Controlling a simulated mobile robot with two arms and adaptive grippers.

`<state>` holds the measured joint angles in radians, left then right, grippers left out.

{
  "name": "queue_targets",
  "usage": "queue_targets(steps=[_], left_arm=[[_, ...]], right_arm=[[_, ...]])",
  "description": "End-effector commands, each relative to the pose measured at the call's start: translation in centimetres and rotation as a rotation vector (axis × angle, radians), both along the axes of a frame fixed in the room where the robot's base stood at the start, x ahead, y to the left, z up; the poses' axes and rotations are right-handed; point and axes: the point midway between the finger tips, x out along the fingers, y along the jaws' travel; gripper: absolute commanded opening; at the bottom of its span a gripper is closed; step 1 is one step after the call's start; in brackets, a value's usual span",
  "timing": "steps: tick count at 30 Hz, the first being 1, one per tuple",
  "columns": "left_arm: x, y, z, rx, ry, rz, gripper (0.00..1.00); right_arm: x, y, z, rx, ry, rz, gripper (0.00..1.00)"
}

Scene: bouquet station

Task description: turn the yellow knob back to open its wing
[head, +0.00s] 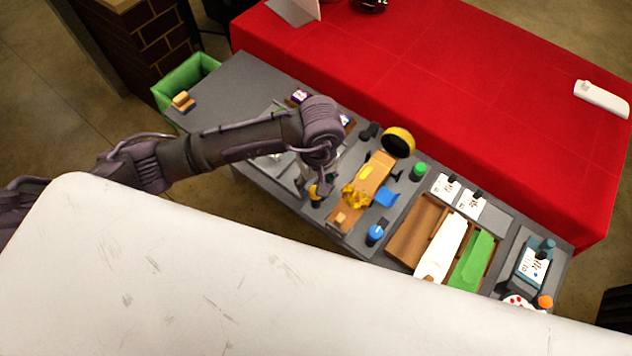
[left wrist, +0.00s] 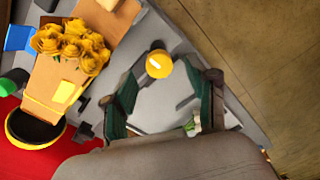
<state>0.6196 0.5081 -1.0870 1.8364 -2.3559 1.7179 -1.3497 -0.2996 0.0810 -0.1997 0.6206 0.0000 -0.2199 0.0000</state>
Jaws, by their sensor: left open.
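The yellow knob (head: 315,191) stands on a dark post at the near edge of the grey table. It shows as a round yellow cap in the left wrist view (left wrist: 159,64). My left gripper (left wrist: 170,84) is open, with its two dark green fingers apart and the knob just beyond and between their tips; no contact is visible. In the head view my left wrist hides most of that gripper. Yellow roses (left wrist: 72,45) lie on an orange-brown board (head: 374,178). A yellow flap (left wrist: 67,92) lies by the roses; I cannot tell which flap is the knob's wing.
A blue knob (head: 375,234), a blue flap (head: 387,197) and a green knob (head: 418,171) stand around the board. A black bowl with a yellow rim (head: 398,142) is behind it. A wooden tray (head: 408,238) is to the right. A red-covered table (head: 450,90) lies behind.

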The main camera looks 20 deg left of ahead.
Motion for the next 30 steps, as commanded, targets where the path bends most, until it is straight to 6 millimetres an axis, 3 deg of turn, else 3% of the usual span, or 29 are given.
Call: queue_targets(steps=[6,16,27,30], left_arm=[[-0.1,0.0,-2.1,-0.003,0.002,0.0,0.58],[0.0,0.0,-2.6,-0.001,0.0,0.0,0.58],[0.0,0.0,-2.5,-0.002,-0.001,0.0,0.0],[0.0,0.0,-2.5,-0.002,-0.001,0.002,0.0]], right_arm=[[0.0,0.0,0.7,0.0,0.0,0.0,0.49],[0.0,0.0,0.7,0.0,0.0,0.0,0.49],[0.0,0.1,0.7,0.001,0.001,0.0,0.49],[0.0,0.1,0.7,0.002,0.001,-0.001,0.49]])
